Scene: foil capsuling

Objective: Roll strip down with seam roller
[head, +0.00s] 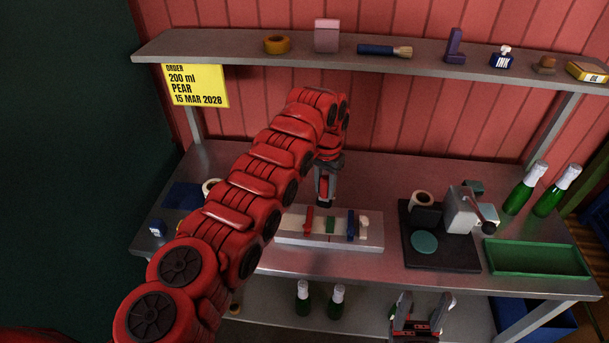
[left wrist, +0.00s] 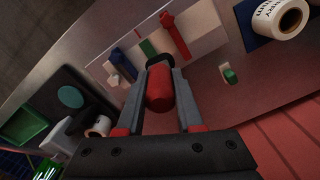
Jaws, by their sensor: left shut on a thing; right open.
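My left gripper (head: 325,200) is above the back edge of a pale board on the bench. The pale board (head: 287,237) holds a red piece (head: 307,220), a small green piece (head: 330,225), a blue piece (head: 351,226) and a whitish piece (head: 364,228). I cannot make out the strip for certain. My right gripper (head: 416,326) is open and empty, low at the bench front.
A black base (head: 455,261) with a grey lever device (head: 465,212) stands right of the board. A green tray (head: 538,260) and two bottles (head: 520,190) are further right. A label roll (left wrist: 280,18) lies on a blue mat (left wrist: 249,32). A shelf (head: 225,47) overhangs the back.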

